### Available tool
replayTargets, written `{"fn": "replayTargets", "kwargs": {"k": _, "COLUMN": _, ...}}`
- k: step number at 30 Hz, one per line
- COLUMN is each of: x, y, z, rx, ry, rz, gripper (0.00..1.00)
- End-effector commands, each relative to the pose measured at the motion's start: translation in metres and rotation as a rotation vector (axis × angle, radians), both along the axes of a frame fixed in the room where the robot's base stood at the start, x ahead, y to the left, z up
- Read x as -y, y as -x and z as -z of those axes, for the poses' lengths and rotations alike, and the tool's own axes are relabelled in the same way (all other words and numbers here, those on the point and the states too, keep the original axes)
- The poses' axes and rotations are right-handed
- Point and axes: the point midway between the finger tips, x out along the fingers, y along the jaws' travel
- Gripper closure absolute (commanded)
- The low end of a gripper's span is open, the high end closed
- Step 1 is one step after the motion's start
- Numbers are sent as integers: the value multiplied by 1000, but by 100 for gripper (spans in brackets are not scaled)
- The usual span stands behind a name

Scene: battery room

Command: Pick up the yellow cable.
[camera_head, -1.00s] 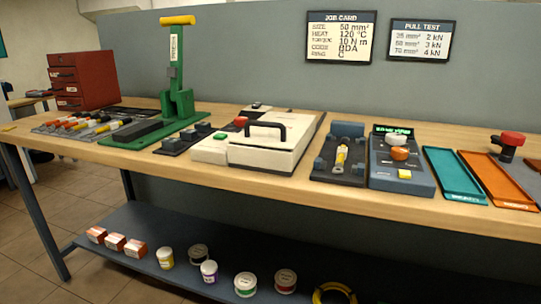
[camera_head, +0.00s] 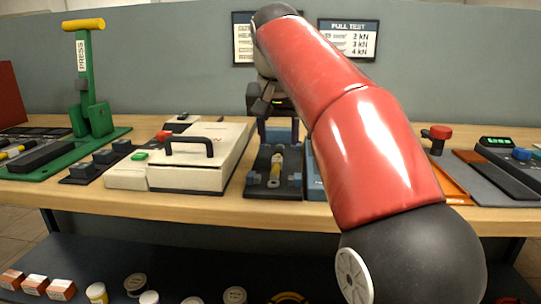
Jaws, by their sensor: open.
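A short yellow cable (camera_head: 275,170) with a pale metal end lies upright in the picture, between the small blocks of a dark fixture (camera_head: 262,192) on the workbench. A yellow coil (camera_head: 289,297) also shows on the lower shelf, cut off by the bottom edge; I cannot tell whether it is cable. My gripper (camera_head: 260,103) is open, above and behind the fixture in the picture, apart from the short cable. My red arm hides part of the gripper and the bench to the right.
A white box with a black handle (camera_head: 190,170) stands left of the fixture. A green press (camera_head: 90,105) is further left. An orange tray (camera_head: 453,190) and a device with a green display (camera_head: 497,143) lie right of my arm. Small boxes and tubs stand on the lower shelf (camera_head: 180,270).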

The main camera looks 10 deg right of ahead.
Motion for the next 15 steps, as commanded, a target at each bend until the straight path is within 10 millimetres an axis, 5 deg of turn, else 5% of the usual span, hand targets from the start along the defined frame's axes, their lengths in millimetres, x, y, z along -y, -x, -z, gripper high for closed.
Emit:
{"fn": "replayTargets", "kwargs": {"k": 5, "x": -1, "y": -12, "z": -1, "rx": -2, "ry": -2, "rz": 21, "gripper": 53}}
{"fn": "replayTargets", "kwargs": {"k": 15, "x": 5, "y": -25, "z": 38, "rx": -3, "ry": -2, "rz": 23, "gripper": 53}}
